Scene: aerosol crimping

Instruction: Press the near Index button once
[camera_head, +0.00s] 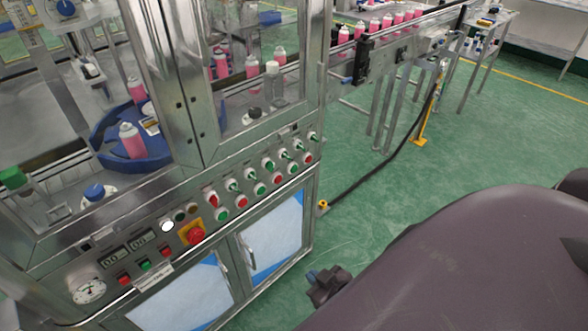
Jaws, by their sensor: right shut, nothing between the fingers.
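The machine's front panel (185,262) carries several small round buttons, switches and a gauge. A short row at its near left end has a red button (124,281), a green button (145,266) and another red button (165,252), with a small label plate under it. The lettering is too small to read, so I cannot tell which button is marked Index. My right gripper (314,277) is shut and empty, low in front of the cabinet's right side and apart from the panel. My arm hides part of it. My left gripper is not in view.
A red emergency stop (194,234) on a yellow plate sits beside the short row. More red and green buttons and switches run rightward. Pink cans (132,141) stand behind the glass. A conveyor (400,42) extends at the back right. Green floor (400,170) is open right of the cabinet.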

